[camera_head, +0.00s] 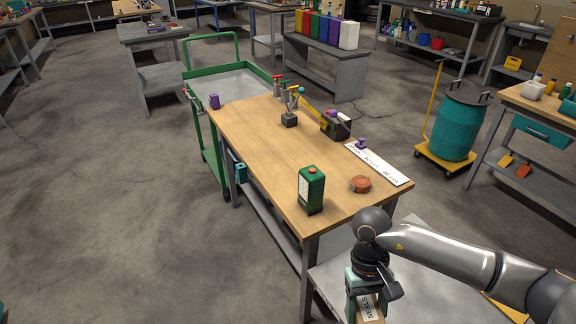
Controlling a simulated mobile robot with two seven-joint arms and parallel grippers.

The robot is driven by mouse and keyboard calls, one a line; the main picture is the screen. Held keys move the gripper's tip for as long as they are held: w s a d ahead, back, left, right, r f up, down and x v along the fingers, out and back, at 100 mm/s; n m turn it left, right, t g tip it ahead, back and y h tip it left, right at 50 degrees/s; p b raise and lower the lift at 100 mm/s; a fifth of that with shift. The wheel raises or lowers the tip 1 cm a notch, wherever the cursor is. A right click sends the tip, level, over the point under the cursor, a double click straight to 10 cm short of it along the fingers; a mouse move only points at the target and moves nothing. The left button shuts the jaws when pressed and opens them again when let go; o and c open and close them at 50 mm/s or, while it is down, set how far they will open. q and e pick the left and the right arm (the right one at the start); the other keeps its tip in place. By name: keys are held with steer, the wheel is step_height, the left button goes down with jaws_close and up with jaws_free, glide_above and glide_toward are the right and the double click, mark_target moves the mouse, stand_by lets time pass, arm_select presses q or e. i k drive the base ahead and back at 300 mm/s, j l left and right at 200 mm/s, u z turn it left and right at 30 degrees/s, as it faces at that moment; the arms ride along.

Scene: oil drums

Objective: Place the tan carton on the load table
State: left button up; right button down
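A tan carton (371,309) with a white label reading "SEALS" shows at the bottom edge, its lower part cut off. My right gripper (366,296) points down with its green-tipped fingers on both sides of the carton and appears shut on it. The carton is in front of a grey metal surface (335,277); whether it touches that surface cannot be told. A wood-topped table (262,150) stands in the middle, beyond the gripper; no visible mark names it as the load table. My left gripper is not in view.
On the wood top stand a green can (312,190), an orange-brown round item (360,184), a dark box (336,125) and a white labelled strip (380,165). A green cart (205,135) adjoins its far left. A teal drum (455,125) stands right. The wood top's left-middle is clear.

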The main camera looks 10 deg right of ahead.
mark_target(294, 142)
steer(key=i+j+u, duration=0.1)
steer(key=i+u, duration=0.3)
steer(key=i, duration=0.5)
steer(key=i+z, duration=0.15)
steer(key=i, duration=0.4)
steer(key=i+j+z, duration=0.15)
steer(key=i, duration=0.4)
steer(key=i+j+z, duration=0.2)
steer(key=i+z, duration=0.2)
steer(key=i+j+z, duration=0.35)
steer(key=i+l, duration=0.05)
